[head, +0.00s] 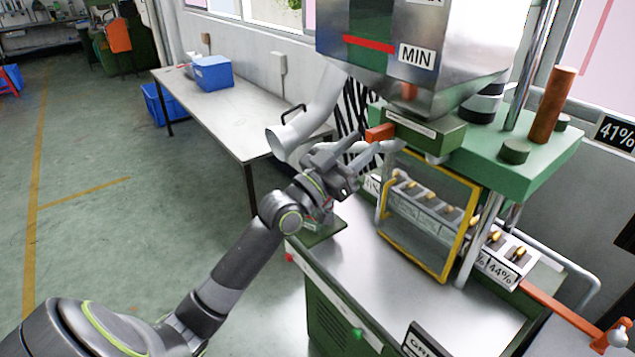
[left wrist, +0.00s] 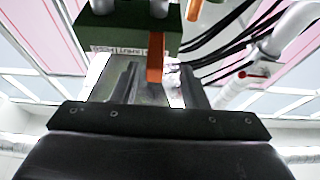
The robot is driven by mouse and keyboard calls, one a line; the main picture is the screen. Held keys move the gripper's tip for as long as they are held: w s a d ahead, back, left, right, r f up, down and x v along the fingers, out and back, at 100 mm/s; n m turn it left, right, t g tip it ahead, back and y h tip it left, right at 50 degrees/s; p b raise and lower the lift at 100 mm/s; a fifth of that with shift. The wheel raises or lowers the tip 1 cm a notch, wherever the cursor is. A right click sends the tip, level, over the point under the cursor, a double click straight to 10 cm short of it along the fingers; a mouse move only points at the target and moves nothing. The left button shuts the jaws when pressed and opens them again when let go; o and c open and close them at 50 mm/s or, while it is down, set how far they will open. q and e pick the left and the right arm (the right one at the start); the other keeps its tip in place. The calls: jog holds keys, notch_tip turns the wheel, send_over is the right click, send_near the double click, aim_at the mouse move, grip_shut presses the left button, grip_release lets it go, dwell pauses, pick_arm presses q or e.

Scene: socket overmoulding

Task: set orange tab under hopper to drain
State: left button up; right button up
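The orange tab (head: 380,132) sticks out from the left side of the green block (head: 428,134) under the metal hopper (head: 420,60). In the left wrist view the tab (left wrist: 155,62) hangs from the green block (left wrist: 118,32) beside a small white label strip with lettering too small to read surely. My left gripper (head: 362,152) is just below and left of the tab. Its two fingers (left wrist: 158,88) are apart, with the tab showing between them and some gap on both sides. Contact with the tab cannot be told. My right gripper is not in view.
A yellow-framed clear guard (head: 468,232) stands below the green block, before a row of sockets. A side table with a blue bin (head: 212,73) is at the left.

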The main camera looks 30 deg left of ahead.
pick_arm(q)
jog(key=v, duration=1.2)
jog(key=shift+s+a+f, duration=0.15)
jog(key=shift+s+f, duration=0.05)
jog(key=shift+s, duration=0.1)
